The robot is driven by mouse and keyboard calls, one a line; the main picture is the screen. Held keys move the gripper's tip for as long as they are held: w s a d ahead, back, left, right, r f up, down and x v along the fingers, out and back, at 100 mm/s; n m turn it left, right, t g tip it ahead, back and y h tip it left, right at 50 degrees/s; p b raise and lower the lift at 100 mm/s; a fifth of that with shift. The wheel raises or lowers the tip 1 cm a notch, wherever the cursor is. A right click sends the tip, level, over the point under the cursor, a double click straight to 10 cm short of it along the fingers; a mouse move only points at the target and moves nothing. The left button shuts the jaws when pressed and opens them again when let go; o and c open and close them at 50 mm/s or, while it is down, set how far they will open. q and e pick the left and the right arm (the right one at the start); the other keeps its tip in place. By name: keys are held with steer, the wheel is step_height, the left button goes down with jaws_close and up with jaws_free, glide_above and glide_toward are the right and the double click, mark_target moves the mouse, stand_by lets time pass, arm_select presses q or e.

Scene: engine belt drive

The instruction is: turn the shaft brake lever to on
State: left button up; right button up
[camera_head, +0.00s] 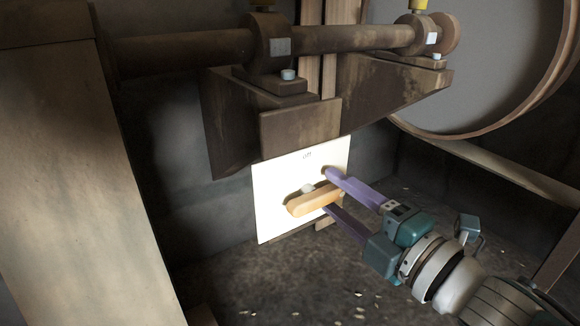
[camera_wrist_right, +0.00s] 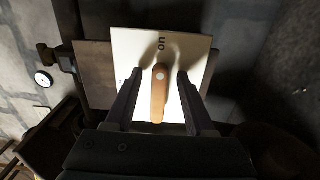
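The shaft brake lever (camera_head: 316,202) is a short tan handle on a pale square plate (camera_head: 273,191) below the shaft bracket. The plate reads "off" near its top edge in the head view. In the right wrist view the lever (camera_wrist_right: 158,104) has a light pivot dot at its far end and points back toward my gripper. A dark "on" label shows beyond the pivot, and a faint mark at left. My right gripper (camera_head: 329,190) is open, its two purple fingers at the plate. In the wrist view its fingers (camera_wrist_right: 158,84) stand either side of the lever, with gaps showing. My left gripper is not in view.
A rusty shaft (camera_head: 190,47) and its bracket (camera_head: 300,127) sit directly above the plate. A large round wheel (camera_head: 480,65) is at the upper right. A broad pale post (camera_head: 75,170) stands at left. Gravelly ground lies below.

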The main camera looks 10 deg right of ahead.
steer(key=shift+s, duration=0.1)
steer(key=shift+s+d+p, duration=0.15)
steer(key=shift+s+p, duration=0.15)
steer(key=shift+p, duration=0.1)
steer(key=p+v, duration=0.3)
steer(key=v, duration=0.6)
